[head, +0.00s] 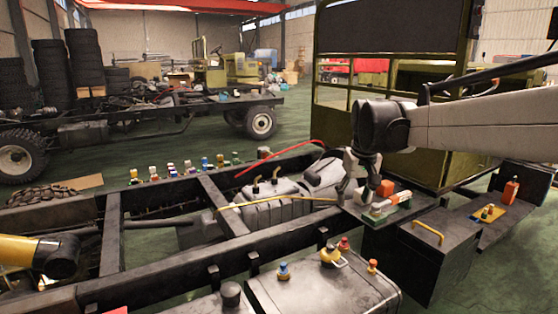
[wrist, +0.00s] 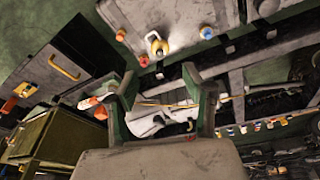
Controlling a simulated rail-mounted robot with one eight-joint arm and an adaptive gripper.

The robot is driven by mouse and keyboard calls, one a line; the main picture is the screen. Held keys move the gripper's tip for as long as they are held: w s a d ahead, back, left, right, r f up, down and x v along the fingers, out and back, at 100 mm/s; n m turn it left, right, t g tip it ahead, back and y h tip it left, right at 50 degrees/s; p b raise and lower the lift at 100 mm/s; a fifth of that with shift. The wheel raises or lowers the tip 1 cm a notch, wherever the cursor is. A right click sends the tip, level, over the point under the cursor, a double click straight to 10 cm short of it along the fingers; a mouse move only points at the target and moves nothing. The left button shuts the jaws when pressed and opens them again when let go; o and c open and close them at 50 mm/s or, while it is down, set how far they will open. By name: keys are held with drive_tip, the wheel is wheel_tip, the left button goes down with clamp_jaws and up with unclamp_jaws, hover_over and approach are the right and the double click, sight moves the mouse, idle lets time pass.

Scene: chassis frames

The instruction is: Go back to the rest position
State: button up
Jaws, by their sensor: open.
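My gripper (head: 352,188) hangs from the arm that reaches in from the right in the head view. It points down over the black chassis frame, beside a white and orange part (head: 390,203) on a dark box top. In the wrist view my gripper (wrist: 166,100) shows two fingers spread wide apart, with nothing held between them. The white and orange part (wrist: 95,103) lies left of the left finger there. I cannot tell the exact height of the fingertips above the frame.
The chassis frame (head: 160,213) spans the middle. A tank with coloured caps (head: 325,290) stands in front, and a black box with a yellow handle (head: 425,250) to the right. A green cab (head: 440,150) rises behind the arm. Several coloured caps (head: 185,167) line the far rail.

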drive_tip(key=s+r+m+t+p, duration=0.1)
drive_tip(key=s+r+t, duration=0.1)
drive_tip(key=s, duration=1.5)
drive_tip(key=s+f+t, duration=0.1)
drive_tip(key=s+f, duration=0.2)
drive_tip(key=s, duration=0.4)
drive_tip(key=s+f+m+t+p, duration=0.1)
drive_tip(key=s+f, duration=0.3)
drive_tip(key=s, duration=0.4)
drive_tip(key=shift+s+f, duration=0.15)
drive_tip(key=shift+s, duration=0.1)
